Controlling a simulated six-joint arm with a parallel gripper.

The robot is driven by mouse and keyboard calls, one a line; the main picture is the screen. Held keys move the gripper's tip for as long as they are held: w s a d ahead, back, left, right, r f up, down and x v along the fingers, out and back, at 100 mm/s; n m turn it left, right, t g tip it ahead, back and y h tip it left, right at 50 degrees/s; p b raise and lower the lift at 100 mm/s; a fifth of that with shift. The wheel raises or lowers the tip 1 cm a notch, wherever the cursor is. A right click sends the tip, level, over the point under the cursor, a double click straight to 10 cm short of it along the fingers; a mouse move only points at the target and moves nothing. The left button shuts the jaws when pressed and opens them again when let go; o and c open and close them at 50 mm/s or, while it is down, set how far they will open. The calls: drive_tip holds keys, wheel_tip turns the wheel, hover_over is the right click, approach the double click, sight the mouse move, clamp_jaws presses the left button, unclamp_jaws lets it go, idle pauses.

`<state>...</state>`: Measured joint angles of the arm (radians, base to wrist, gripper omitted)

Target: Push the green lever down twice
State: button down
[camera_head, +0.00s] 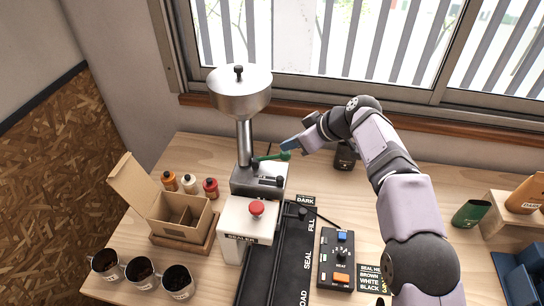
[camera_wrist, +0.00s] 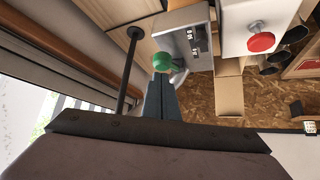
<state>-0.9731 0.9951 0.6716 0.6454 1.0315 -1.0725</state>
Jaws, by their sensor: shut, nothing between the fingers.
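The green lever (camera_head: 272,157) sticks out to the right from the side of the grey dispenser body, below the steel hopper. Its green knob also shows in the wrist view (camera_wrist: 163,61), just beyond my fingertips. My gripper (camera_head: 287,146) is shut and empty, at the knob end of the lever; in the wrist view its closed fingers (camera_wrist: 163,80) point at the knob. I cannot tell whether the fingertips touch the knob or are slightly above it. The lever looks close to level.
The steel hopper (camera_head: 240,92) rises left of my gripper. The white sealer (camera_head: 246,219) with a red button (camera_head: 256,208) stands in front. A control box (camera_head: 341,256), an open carton (camera_head: 176,207) and several bean cups (camera_head: 141,272) are on the table. The window sill (camera_head: 300,110) is behind.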

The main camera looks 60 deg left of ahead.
sight(289, 154)
drive_tip(key=shift+f, duration=0.3)
idle(0.4)
drive_tip(key=shift+f+b, duration=0.7)
drive_tip(key=shift+b, duration=0.15)
drive_tip(key=shift+f+b, duration=0.3)
drive_tip(key=shift+f, duration=0.05)
drive_tip(key=shift+f+b, duration=0.3)
drive_tip(key=shift+f, duration=0.25)
drive_tip(key=shift+r, duration=0.15)
drive_tip(key=shift+r+p, duration=2.5)
drive_tip(key=shift+r, duration=0.45)
drive_tip(key=shift+a+p, duration=0.1)
drive_tip(key=shift+p, duration=0.45)
drive_tip(key=shift+s+a+f+p, duration=0.1)
drive_tip(key=shift+a+p, duration=0.1)
drive_tip(key=shift+p, duration=0.3)
